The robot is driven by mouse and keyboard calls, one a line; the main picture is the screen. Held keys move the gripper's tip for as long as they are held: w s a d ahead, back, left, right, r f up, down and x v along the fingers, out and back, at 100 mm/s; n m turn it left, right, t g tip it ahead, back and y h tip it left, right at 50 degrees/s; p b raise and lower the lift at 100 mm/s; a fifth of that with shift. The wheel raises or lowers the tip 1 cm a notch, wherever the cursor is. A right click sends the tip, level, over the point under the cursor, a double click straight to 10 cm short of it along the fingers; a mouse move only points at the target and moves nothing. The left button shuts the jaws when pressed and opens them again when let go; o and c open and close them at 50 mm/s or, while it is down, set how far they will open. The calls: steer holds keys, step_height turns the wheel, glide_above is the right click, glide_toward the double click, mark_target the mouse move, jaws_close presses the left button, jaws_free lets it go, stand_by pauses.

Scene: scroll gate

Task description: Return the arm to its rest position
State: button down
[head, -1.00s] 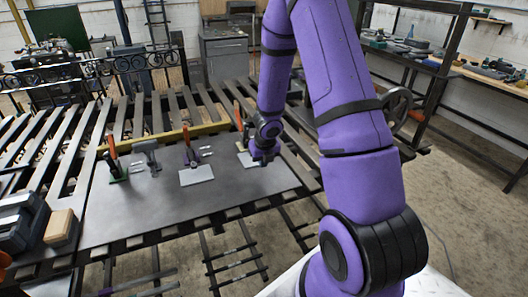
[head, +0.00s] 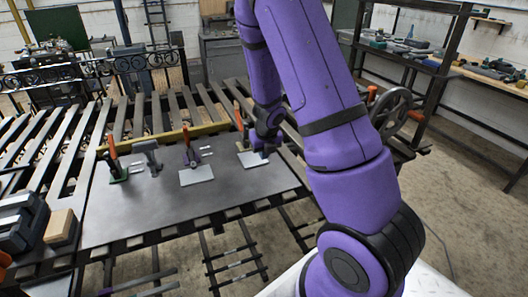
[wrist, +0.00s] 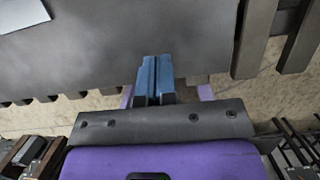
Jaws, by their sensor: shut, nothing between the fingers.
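My purple arm rises from the lower right of the head view and bends down over the right end of the grey metal plate (head: 130,217). My gripper (head: 265,147) is partly hidden by its own wrist there. In the wrist view my gripper (wrist: 155,62) shows two blue fingertips pressed together with nothing between them. They are over the edge of the grey plate (wrist: 120,38), with the floor showing below that edge.
A wooden block (head: 61,226) lies at left. A handwheel (head: 391,111) and shelf stand right of my arm.

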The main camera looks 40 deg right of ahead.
steer(key=shift+r, duration=0.35)
steer(key=s+a+r+n+t+y, duration=0.1)
steer(key=s+a+r+n+y, duration=0.15)
steer(key=a+r+n, duration=0.55)
steer(key=s+a+r+n+t+y, duration=0.1)
steer(key=s+a+r+n+y, duration=0.3)
steer(key=r+n, duration=0.7)
steer(key=s+a+r+n+h, duration=0.1)
steer(key=s+r+n+h, duration=0.1)
steer(key=s+r+n, duration=0.4)
steer(key=s+a+r+n+h, duration=0.2)
steer(key=s+r+n, duration=0.5)
steer(key=s+n, duration=0.5)
steer(key=shift+s+a+n+t+h, duration=0.3)
steer(key=shift+n+h, duration=0.55)
steer(key=shift+n, duration=0.25)
steer(key=shift+r, duration=0.1)
